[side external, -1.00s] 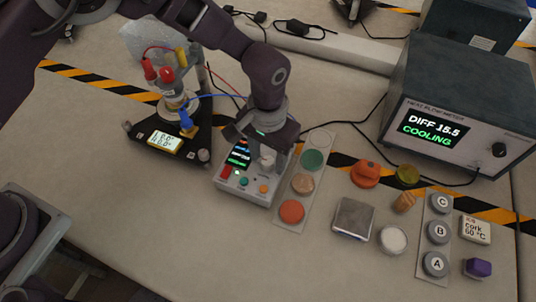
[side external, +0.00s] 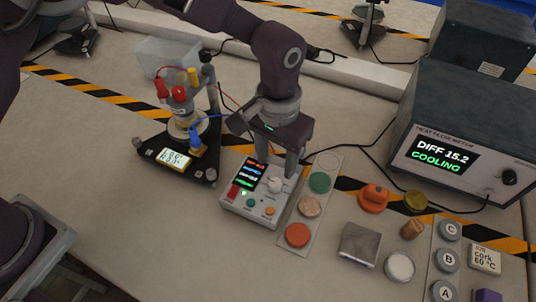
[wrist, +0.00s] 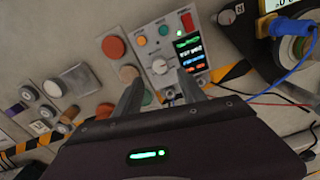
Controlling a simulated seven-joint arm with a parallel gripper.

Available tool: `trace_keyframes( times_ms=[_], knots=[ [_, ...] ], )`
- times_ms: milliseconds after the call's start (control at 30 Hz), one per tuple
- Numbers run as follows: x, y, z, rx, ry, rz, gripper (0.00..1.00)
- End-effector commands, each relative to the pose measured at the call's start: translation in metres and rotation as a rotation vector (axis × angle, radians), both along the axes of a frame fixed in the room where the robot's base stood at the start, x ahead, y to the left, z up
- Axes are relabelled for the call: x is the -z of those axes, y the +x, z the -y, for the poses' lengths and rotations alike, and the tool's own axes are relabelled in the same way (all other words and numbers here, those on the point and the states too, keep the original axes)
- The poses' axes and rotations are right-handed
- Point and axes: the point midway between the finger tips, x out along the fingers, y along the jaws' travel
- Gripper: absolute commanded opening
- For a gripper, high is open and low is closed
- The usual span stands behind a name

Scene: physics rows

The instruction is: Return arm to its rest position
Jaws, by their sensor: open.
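My gripper (side external: 268,152) hangs above the back of the small control box (side external: 238,205), pointing down, with its fingers apart and nothing between them. In the wrist view my gripper (wrist: 160,90) shows two spread fingers near the box's white knob (wrist: 159,66). The knob also shows clear of the fingers in the side view (side external: 275,185). The box carries a lit display, a red switch and small coloured buttons. My arm reaches in from the upper left.
A black triangular stand (side external: 150,165) with red plugs and cables is left of the box. A strip with coloured discs (side external: 297,234) lies right of it. The heat flow meter (side external: 455,140) reads DIFF 15.2, COOLING. A metal block (side external: 360,243) and labelled weights (side external: 446,260) lie at right.

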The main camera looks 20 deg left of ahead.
Motion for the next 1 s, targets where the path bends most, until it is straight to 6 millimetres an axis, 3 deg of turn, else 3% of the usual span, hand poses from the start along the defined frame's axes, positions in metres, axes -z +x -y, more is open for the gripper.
trace_keyframes(
  times_ms=[167, 267, 367, 433, 500, 600, 700, 800, 900, 1000],
  knots=[
    [-0.002, 0.001, -0.001, -0.002, -0.002, 0.002, 0.48],
    [-0.036, 0.005, -0.020, -0.023, -0.028, 0.025, 0.48],
    [-0.105, -0.001, -0.070, -0.061, -0.077, 0.085, 0.48],
    [-0.152, -0.018, -0.112, -0.087, -0.107, 0.137, 0.48],
    [-0.187, -0.045, -0.151, -0.106, -0.125, 0.196, 0.48],
    [-0.218, -0.094, -0.199, -0.131, -0.129, 0.285, 0.48],
    [-0.227, -0.145, -0.233, -0.151, -0.110, 0.372, 0.48],
    [-0.221, -0.183, -0.252, -0.166, -0.079, 0.438, 0.48],
    [-0.212, -0.204, -0.261, -0.175, -0.054, 0.477, 0.48],
    [-0.208, -0.212, -0.264, -0.177, -0.043, 0.490, 0.48]
  ],
)
